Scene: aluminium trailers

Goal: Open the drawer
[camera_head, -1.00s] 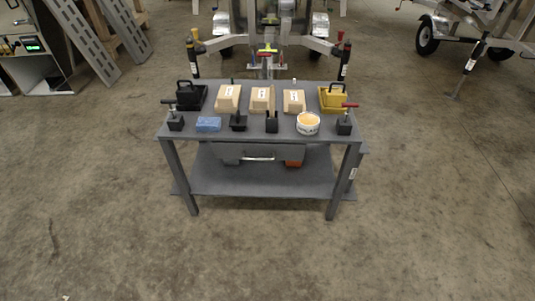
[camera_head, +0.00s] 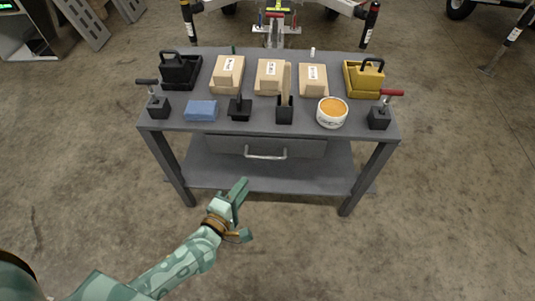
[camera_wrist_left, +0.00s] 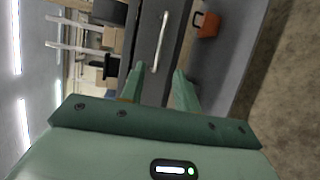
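A grey drawer (camera_head: 310,147) sits under the top of the grey workbench (camera_head: 265,120), with a silver bar handle (camera_head: 265,155) on its front. The drawer looks shut. My left gripper (camera_head: 240,208) is in front of the bench, below and a little left of the handle, apart from it. In the left wrist view the gripper's two fingers (camera_wrist_left: 157,85) are spread apart with nothing between them. There the handle (camera_wrist_left: 160,42) lies ahead of the fingertips, slightly left of the gap's middle. My right gripper is not in view.
The bench top holds black and yellow bins, several cardboard boxes, a blue block (camera_head: 201,110), a white tub (camera_head: 332,112) and clamps. A lower shelf (camera_head: 265,175) lies beneath the drawer. An orange container (camera_wrist_left: 207,24) shows in the left wrist view. Floor in front is clear.

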